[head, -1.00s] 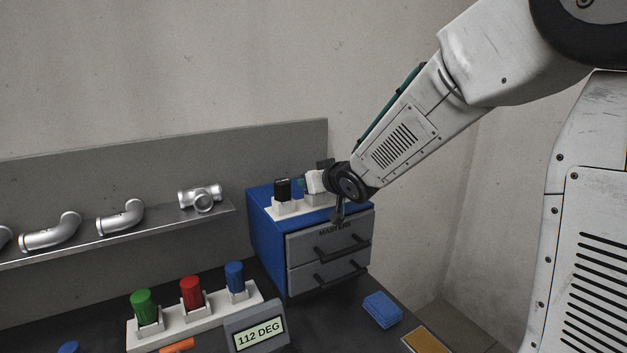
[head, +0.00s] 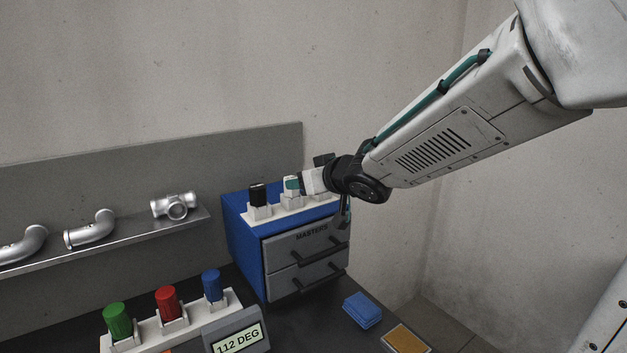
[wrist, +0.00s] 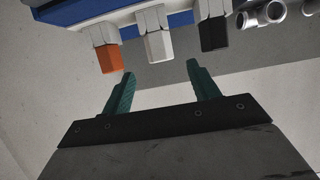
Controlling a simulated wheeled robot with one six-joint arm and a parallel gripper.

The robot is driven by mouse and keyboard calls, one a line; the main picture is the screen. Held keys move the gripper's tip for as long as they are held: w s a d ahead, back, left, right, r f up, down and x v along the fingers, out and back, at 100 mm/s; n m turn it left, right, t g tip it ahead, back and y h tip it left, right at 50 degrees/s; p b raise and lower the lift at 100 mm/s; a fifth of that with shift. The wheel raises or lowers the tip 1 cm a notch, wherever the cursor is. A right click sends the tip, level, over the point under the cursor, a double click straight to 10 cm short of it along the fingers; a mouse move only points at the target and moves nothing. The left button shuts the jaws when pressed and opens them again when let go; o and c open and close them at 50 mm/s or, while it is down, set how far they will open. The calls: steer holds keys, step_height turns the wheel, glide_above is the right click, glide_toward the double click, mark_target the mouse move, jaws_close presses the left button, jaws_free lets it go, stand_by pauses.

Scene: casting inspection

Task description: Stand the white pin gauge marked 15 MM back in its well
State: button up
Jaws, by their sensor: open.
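The white pin gauge (wrist: 159,46) stands in the middle well of the white rack on the blue cabinet. It stands between an orange gauge (wrist: 109,60) and a black gauge (wrist: 214,34), and its lower part is inside the well like theirs. The wrist view is upside down, so the gauges point downward there. The white gauge also shows in the head view (head: 291,180), partly covered by my gripper. Its marking is not readable. My gripper (wrist: 160,68) is open and empty, its teal fingers apart from the white gauge. My gripper hides the orange gauge in the head view.
The blue cabinet (head: 241,240) has two grey drawers labelled MASTERS. Green (head: 117,321), red (head: 166,302) and blue (head: 212,284) plugs stand in a white rack in front. A display (head: 238,340) reads 112 DEG. A shelf (head: 120,238) holds metal castings. A blue pad (head: 362,309) lies on the bench.

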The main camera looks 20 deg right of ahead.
steer(key=s+d+f+m+g+h, duration=0.1)
steer(key=s+d+m+g+h, duration=0.35)
steer(key=s, duration=0.95)
steer(key=s+a+f+n+g+y, duration=0.1)
steer(key=s+f+g, duration=0.1)
steer(key=s, duration=0.7)
steer(key=s+a+f+n+g+y, duration=0.1)
steer(key=s+g, duration=0.4)
steer(key=s, duration=0.5)
steer(key=shift+s+a+f, duration=0.15)
steer(key=shift+a+f, duration=0.4)
steer(key=shift+f, duration=0.1)
steer(key=shift+g, duration=0.25)
